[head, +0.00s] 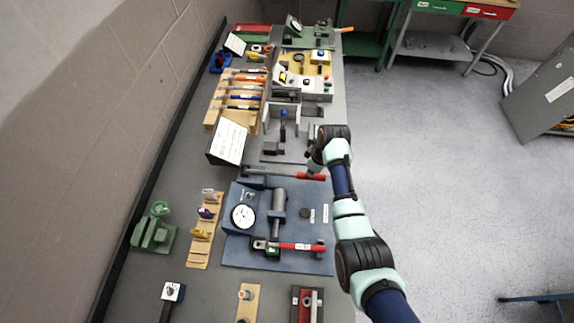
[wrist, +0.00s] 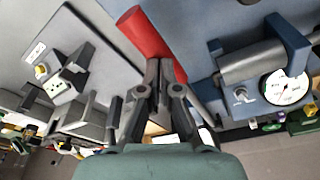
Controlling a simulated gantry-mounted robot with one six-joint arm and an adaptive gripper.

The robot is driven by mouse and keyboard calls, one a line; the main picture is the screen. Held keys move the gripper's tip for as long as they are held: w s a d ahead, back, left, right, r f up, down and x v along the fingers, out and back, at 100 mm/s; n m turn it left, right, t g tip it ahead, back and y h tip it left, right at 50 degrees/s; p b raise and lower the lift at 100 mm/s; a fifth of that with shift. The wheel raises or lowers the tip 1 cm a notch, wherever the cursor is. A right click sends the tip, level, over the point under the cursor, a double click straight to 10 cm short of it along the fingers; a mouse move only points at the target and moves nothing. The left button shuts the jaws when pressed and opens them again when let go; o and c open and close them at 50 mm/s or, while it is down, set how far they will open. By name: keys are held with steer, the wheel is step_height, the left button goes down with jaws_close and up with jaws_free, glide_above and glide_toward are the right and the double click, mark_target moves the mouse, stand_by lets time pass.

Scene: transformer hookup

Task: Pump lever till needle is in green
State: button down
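A dial gauge (head: 243,217) with a white face stands on the blue plate (head: 310,261); it also shows at the right of the wrist view (wrist: 285,88). Its needle and any green zone are too small to read. A lever with a red handle (head: 311,176) lies across the plate's far edge; a red handle (wrist: 145,32) shows at the top of the wrist view. My gripper (head: 313,163) is just at that far handle.
A second red-handled lever (head: 300,247) lies at the plate's near side. A grey fixture (head: 271,149) is beyond my gripper, and a sign (head: 229,141) stands to the left.

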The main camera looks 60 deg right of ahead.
step_height(320, 180, up, 12)
steer(key=p, duration=1)
steer(key=shift+w+a+f+p, duration=0.15)
steer(key=shift+w+a+p, duration=0.1)
steer(key=shift+w+p, duration=0.1)
steer(key=f+b, duration=0.3)
steer(key=f, duration=0.1)
steer(key=f+b, duration=0.2)
steer(key=f, duration=0.1)
steer(key=f+b, duration=0.3)
steer(key=f, duration=0.1)
steer(key=shift+s+d+f+b, duration=0.2)
steer(key=shift+s+f+b, duration=0.15)
step_height(320, 180, up, 12)
steer(key=p, duration=1)
steer(key=shift+w+a+p, duration=0.25)
steer(key=shift+w+p, duration=0.1)
steer(key=shift+f, duration=0.1)
